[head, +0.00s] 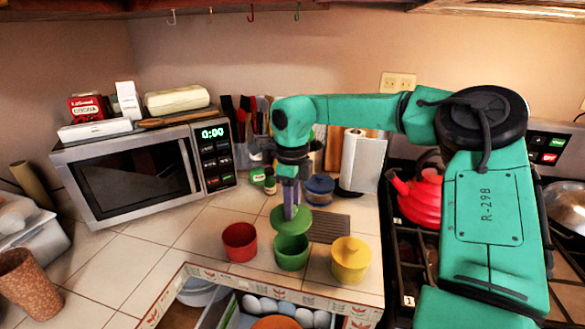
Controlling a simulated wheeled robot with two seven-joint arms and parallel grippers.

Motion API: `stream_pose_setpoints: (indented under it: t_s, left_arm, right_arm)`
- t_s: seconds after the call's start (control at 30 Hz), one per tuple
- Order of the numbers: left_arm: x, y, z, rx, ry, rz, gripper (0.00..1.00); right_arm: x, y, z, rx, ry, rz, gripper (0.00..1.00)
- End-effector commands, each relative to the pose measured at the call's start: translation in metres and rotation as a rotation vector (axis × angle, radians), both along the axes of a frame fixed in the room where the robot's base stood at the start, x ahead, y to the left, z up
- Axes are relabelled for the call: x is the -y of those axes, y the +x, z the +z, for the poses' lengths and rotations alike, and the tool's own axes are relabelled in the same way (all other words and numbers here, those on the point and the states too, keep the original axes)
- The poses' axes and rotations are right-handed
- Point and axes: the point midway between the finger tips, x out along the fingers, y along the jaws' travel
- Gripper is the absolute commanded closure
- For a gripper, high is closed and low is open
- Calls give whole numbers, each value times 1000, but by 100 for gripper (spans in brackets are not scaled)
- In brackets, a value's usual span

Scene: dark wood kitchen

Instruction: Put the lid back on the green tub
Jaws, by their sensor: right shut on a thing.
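The green tub (292,255) stands on the tiled counter between the red and yellow tubs. My right gripper (290,207) points down and is shut on the green lid (291,224) by its top. The lid is over the tub and toward its back edge in the picture, covering part of the view of the rim. The tub's front rim shows below the lid. I cannot tell whether lid and tub touch. My left gripper is not in view.
An open-looking red tub (240,242) stands left and a lidded yellow tub (351,260) right. A blue tub (320,188) stands behind, near a paper towel roll (362,160). A microwave (135,170) is left, a red kettle (419,197) right. An open drawer (232,308) lies in front.

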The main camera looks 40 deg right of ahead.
Motion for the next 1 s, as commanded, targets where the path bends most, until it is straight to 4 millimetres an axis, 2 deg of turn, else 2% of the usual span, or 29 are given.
stream_pose_setpoints:
  t_s: [0.07,0.27,0.43,0.63,0.77,1.0]
  left_arm:
    - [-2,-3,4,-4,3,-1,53]
    - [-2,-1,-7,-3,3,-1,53]
    - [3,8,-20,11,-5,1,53]
    - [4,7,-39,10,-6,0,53]
    - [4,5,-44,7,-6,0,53]
    - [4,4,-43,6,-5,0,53]
  right_arm:
    - [1,0,-6,0,2,-52,100]
    - [1,0,-22,2,1,-61,100]
    - [1,0,-43,1,3,-61,100]
    - [1,1,-67,2,1,-59,100]
    - [1,1,-73,2,1,-59,100]
    - [1,1,-72,2,1,-58,100]
